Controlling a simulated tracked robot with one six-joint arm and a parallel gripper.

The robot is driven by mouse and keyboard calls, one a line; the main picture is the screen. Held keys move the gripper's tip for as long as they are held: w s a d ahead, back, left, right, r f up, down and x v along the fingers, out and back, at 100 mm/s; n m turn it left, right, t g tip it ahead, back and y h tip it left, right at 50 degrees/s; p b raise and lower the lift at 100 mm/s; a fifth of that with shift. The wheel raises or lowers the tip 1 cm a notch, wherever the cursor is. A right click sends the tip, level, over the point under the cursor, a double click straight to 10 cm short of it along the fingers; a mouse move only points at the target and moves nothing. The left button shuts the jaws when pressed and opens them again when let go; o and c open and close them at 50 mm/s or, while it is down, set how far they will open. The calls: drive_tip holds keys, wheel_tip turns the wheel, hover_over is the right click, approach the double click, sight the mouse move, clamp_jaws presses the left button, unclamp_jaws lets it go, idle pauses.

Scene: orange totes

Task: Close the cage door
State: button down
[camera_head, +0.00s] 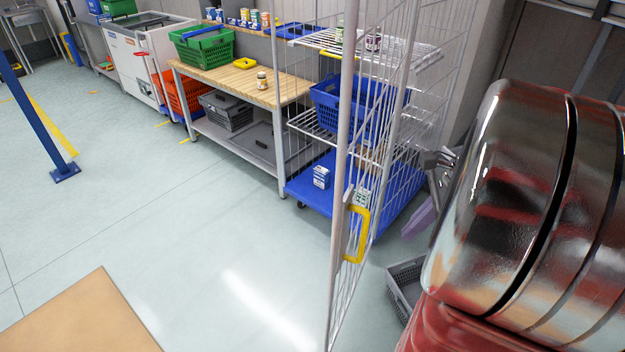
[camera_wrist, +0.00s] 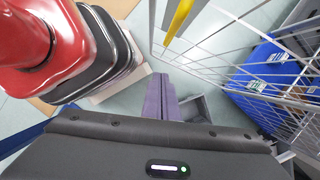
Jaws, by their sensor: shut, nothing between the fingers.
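The wire cage (camera_head: 300,122) has white mesh, shelves and a blue base. Its mesh door (camera_head: 352,290) stands open, swung out toward my body. A yellow handle (camera_head: 358,236) is on the door's near edge; it also shows at the top of the wrist view (camera_wrist: 179,20). My gripper (camera_head: 415,226) is to the right of the door and apart from the handle in the head view. Its purple fingers (camera_wrist: 166,97) are shut and empty, with the door mesh to their right in the wrist view. My arm hides part of the cage's right side.
A grey crate (camera_head: 402,285) lies on the floor below my gripper. A wooden workbench (camera_head: 232,80) with a green basket (camera_head: 203,50) stands left of the cage. A brown box (camera_head: 85,318) is at the lower left. The floor left of the door is clear.

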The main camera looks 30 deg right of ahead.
drive_tip(key=shift+d+f+m, duration=0.2)
drive_tip(key=shift+d+m, duration=0.2)
drive_tip(key=shift+d, duration=0.15)
drive_tip(key=shift+s, duration=0.1)
drive_tip(key=w+a+f, duration=0.5)
drive_tip(key=f, duration=0.4)
drive_tip(key=shift+a+f, duration=0.15)
drive_tip(key=shift+a, duration=0.2)
drive_tip(key=shift+w, duration=0.1)
